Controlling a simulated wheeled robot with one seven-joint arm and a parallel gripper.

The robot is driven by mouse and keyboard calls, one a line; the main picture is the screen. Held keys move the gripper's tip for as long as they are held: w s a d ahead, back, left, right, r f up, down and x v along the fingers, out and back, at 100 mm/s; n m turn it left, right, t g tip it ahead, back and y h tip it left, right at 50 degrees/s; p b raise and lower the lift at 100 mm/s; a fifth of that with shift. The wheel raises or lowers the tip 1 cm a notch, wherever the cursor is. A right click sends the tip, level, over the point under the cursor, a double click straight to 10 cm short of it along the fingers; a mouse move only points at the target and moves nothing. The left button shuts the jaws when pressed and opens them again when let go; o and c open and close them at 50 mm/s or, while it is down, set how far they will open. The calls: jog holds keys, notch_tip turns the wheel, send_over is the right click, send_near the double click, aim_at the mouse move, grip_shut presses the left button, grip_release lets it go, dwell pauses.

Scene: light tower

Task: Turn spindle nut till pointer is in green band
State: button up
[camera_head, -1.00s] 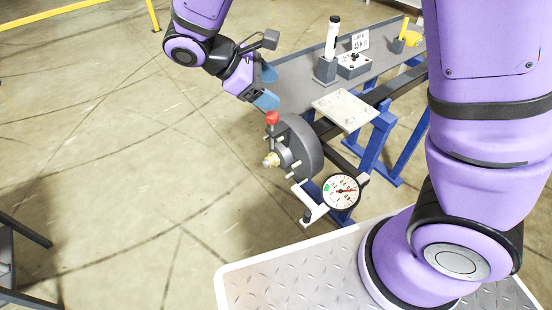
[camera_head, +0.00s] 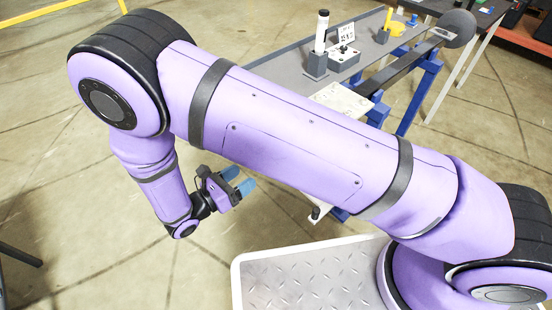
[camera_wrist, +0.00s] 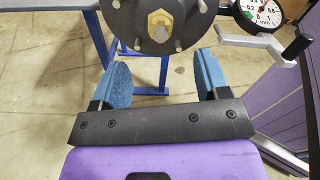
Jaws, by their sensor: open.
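The brass spindle nut (camera_wrist: 160,26) sits at the centre of a dark round hub (camera_wrist: 142,35) with several studs around it, at the top of the wrist view. My gripper (camera_wrist: 162,66) is open and empty; its two blue fingers are below the hub, left and right of the nut's line, apart from the nut. In the head view my gripper (camera_head: 241,180) points right. The dial gauge (camera_wrist: 267,14) is cut off at the top right of the wrist view; I cannot tell its pointer's place against the green band. My arm hides nut, hub and dial in the head view.
A lever with a dark knob (camera_wrist: 306,31) reaches out beside the gauge, right of my gripper. The grey bench (camera_head: 285,69) carries a marker in a holder (camera_head: 317,62) and a small box (camera_head: 343,57). Blue stand legs (camera_wrist: 96,40) are behind the hub.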

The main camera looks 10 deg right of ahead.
jog(key=x, duration=1)
jog(key=shift+w+d+f, duration=0.15)
jog(key=shift+d+f, duration=0.1)
jog(key=shift+f, duration=0.1)
jog(key=c, duration=0.9)
